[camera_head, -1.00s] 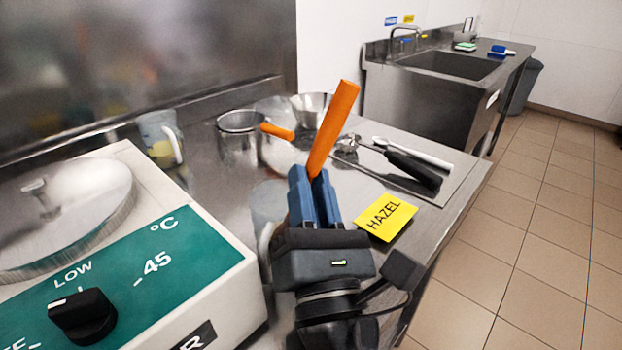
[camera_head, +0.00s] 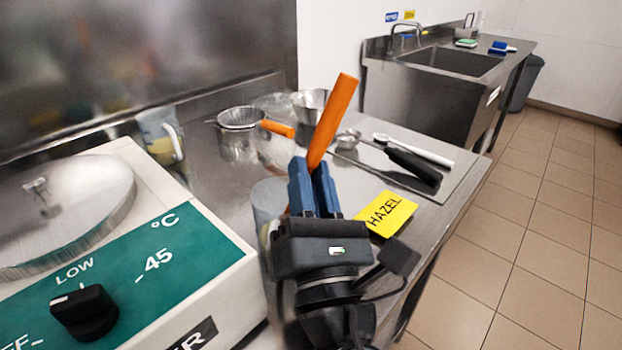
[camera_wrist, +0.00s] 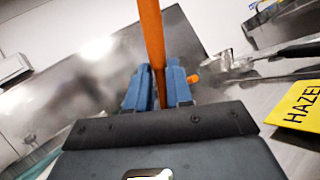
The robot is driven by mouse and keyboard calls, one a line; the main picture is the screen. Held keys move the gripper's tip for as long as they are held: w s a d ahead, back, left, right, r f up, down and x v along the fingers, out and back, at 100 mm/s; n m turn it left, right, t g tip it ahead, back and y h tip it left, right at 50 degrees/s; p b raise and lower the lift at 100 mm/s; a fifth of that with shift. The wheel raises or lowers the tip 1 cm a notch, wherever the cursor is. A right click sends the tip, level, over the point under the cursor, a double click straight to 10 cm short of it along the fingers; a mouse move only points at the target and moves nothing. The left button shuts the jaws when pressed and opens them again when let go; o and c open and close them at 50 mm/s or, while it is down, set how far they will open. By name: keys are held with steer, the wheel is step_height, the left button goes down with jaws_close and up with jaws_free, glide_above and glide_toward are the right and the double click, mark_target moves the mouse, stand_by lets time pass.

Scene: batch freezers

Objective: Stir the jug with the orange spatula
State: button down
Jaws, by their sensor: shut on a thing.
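My gripper (camera_head: 310,168) is shut on the orange spatula (camera_head: 333,120). The spatula's handle rises from between the blue fingers and leans to the right in the head view; it also shows in the wrist view (camera_wrist: 151,35). The spatula's lower end is mostly hidden behind my gripper. A translucent jug (camera_head: 266,198) stands on the counter just behind and left of my gripper, largely hidden by it. I cannot tell whether the spatula is inside this jug. A second clear jug (camera_head: 158,138) with yellowish contents stands at the back left.
The batch freezer (camera_head: 160,262) with its lid and dial is close on the left. A sieve with an orange handle (camera_head: 278,128) rests on a metal pot. A yellow HAZEL card (camera_head: 386,214) and a black-handled scoop (camera_head: 412,163) lie on the right. A sink (camera_head: 455,62) is beyond.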

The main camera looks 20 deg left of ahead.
mark_target(348, 95)
steer(key=shift+w+d+r+p, duration=0.4)
steer(key=shift+d+r+p, duration=0.15)
steer(key=shift+r+p, duration=1.15)
steer(key=shift+w+d+r+p, duration=0.5)
steer(key=shift+r+p, duration=1)
steer(key=shift+p, duration=0.25)
steer(key=shift+w+d+r+p, duration=0.35)
steer(key=shift+d+r+p, duration=0.2)
steer(key=shift+r+p, duration=1.15)
step_height(348, 95, up, 5)
steer(key=p, duration=0.5)
steer(key=shift+f, duration=0.1)
steer(key=shift+f, duration=0.15)
